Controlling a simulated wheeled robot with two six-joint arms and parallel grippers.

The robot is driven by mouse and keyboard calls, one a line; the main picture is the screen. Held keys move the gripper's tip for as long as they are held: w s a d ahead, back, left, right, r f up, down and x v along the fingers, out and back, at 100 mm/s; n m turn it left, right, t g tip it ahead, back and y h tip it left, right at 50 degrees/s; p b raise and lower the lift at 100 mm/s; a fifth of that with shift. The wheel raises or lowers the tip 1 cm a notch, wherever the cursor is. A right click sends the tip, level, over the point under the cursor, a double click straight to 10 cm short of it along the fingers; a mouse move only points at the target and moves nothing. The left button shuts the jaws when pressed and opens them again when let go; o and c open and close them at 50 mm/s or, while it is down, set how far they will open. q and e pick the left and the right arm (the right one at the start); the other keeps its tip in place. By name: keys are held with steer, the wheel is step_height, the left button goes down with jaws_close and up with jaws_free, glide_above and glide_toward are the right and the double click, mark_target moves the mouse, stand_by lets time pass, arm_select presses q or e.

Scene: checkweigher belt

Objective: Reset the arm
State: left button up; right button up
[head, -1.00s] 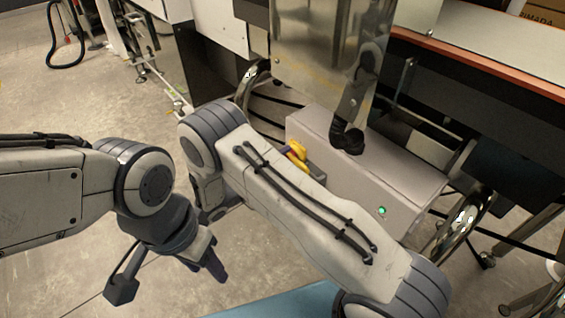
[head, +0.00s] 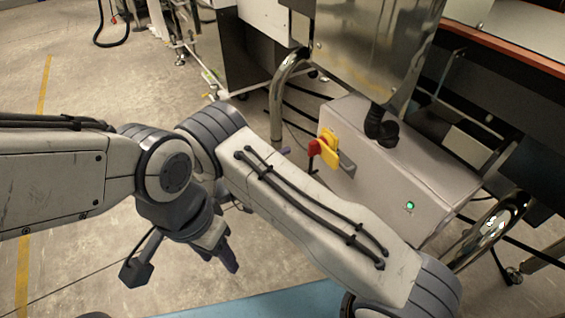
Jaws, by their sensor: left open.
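My left arm comes in from the left, and its gripper (head: 219,259) points down over the floor, open, with nothing seen between its fingers. My right arm crosses the middle of the view from the lower right up to a bent joint. Its gripper cannot be made out behind the arm. A yellow and red switch (head: 329,150) sits on the side of a grey box, just beyond my right arm's link. Both grippers' surroundings show no held object.
The grey box (head: 437,180) carries a lit green lamp (head: 409,205) and stands under a shiny metal housing (head: 365,45). Curved metal tubes and machine legs stand around it. A blue surface (head: 270,303) lies at the bottom. Concrete floor (head: 70,270) is clear at left.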

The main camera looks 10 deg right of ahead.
steer(key=shift+d, duration=0.1)
steer(key=s+a+r+n+g+y+p, duration=0.1)
steer(key=s+a+r+g+y, duration=0.1)
steer(key=s+r+y, duration=0.55)
steer(key=s+a+r+n+g+y+p, duration=0.1)
steer(key=s+a+r+g+y+p, duration=0.3)
steer(key=s, duration=0.7)
steer(key=s+a+r+n+y+b, duration=0.1)
steer(key=s+r+n+y, duration=0.1)
steer(key=s+r+y, duration=0.45)
step_height(320, 180, up, 36)
steer(key=s+p, duration=0.2)
steer(key=p, duration=3.5)
steer(key=shift+s+f+p, duration=0.15)
steer(key=shift+s+p, duration=0.05)
steer(key=shift+p, duration=0.2)
